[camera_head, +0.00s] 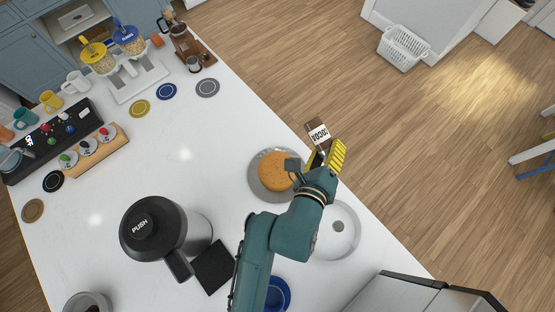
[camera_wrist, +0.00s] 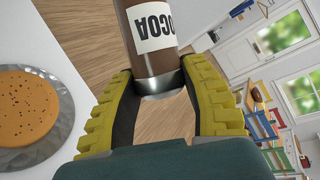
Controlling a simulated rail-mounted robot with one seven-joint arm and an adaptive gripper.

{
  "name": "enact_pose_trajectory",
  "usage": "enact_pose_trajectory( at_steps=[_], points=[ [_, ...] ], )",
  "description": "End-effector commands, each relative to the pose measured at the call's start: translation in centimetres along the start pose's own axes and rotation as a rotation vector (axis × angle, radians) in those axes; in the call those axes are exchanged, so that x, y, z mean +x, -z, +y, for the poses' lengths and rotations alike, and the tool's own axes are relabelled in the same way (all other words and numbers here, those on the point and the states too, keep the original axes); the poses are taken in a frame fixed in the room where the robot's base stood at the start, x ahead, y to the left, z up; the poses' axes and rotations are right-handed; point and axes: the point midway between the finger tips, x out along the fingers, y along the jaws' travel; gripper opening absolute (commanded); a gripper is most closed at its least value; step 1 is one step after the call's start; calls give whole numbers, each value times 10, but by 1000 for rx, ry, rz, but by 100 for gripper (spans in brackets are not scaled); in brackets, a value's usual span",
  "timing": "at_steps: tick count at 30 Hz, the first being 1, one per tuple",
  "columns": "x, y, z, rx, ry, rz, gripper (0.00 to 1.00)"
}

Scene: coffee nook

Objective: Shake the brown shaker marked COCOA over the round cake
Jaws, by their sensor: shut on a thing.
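The brown shaker marked COCOA (camera_head: 318,131) is held in my gripper (camera_head: 327,158), beyond the right edge of the white counter as seen in the head view. In the wrist view the shaker (camera_wrist: 150,30) stands between the yellow fingers of my gripper (camera_wrist: 160,100), which close around its silver end. Its label reads upside down there. The round cake (camera_head: 275,172) lies on a grey plate (camera_head: 254,185) just left of my gripper. In the wrist view the cake (camera_wrist: 28,105) is at the left, apart from the shaker, with dark specks on its top.
A white round dish (camera_head: 349,232) is right of my arm. A black PUSH jug (camera_head: 160,228) stands at the counter's front left. Coloured coasters, mugs, a switch panel and two dispensers line the far left. The counter's middle (camera_head: 190,140) is clear.

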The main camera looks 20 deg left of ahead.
Motion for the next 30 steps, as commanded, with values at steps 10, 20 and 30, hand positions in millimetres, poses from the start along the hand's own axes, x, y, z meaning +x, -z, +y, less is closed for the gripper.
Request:
enact_pose_trajectory(
  at_steps=[10, 20, 30],
  points=[
    [-2, -5, -7, 0, 2, -2, 8],
    [-5, -8, -13, 0, 5, -3, 8],
    [0, 0, 0, 0, 2, -2, 8]
  ],
)
